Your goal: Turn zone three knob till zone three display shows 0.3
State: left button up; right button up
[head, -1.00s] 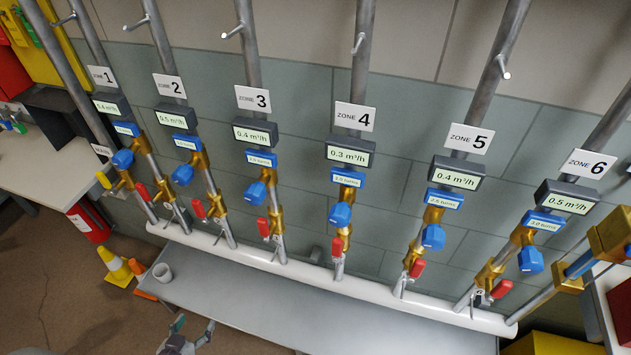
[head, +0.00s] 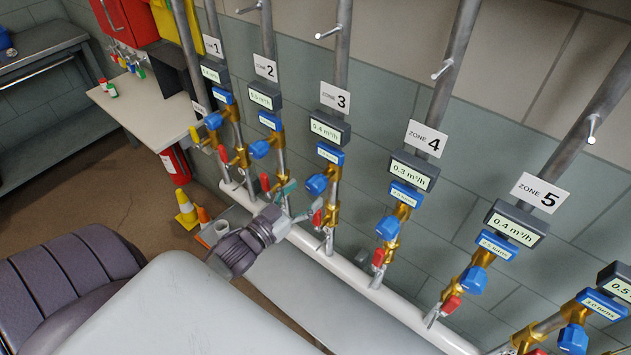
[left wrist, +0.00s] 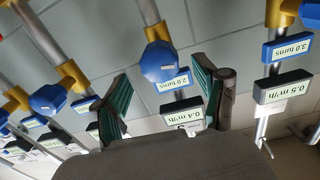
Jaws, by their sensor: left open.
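The zone three knob (head: 317,184) is a blue faceted knob on a brass valve. The zone three display (head: 330,130) above it reads 0.4 m³/h, under the "ZONE 3" sign (head: 335,97). My left gripper (head: 302,200) is open with teal-padded fingers, just in front of and below the knob. In the left wrist view, which is upside down, the blue knob (left wrist: 158,62) lies between the two spread fingers near their tips, with no clear contact. The 0.4 m³/h display (left wrist: 184,114) shows below it. My right gripper is in neither view.
Zone two's display (head: 265,97) and zone four's display (head: 413,172) flank it, each above its own blue knob. Red-handled valves sit below, close to my fingers, above a white horizontal pipe (head: 345,268).

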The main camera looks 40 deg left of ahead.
aim_at(310, 189)
pick_arm(q)
jog(key=shift+w+d, duration=0.15)
jog(key=shift+w, duration=0.95)
jog(key=shift+w+d, duration=0.1)
jog(key=shift+w, duration=1)
jog(key=shift+c, duration=0.2)
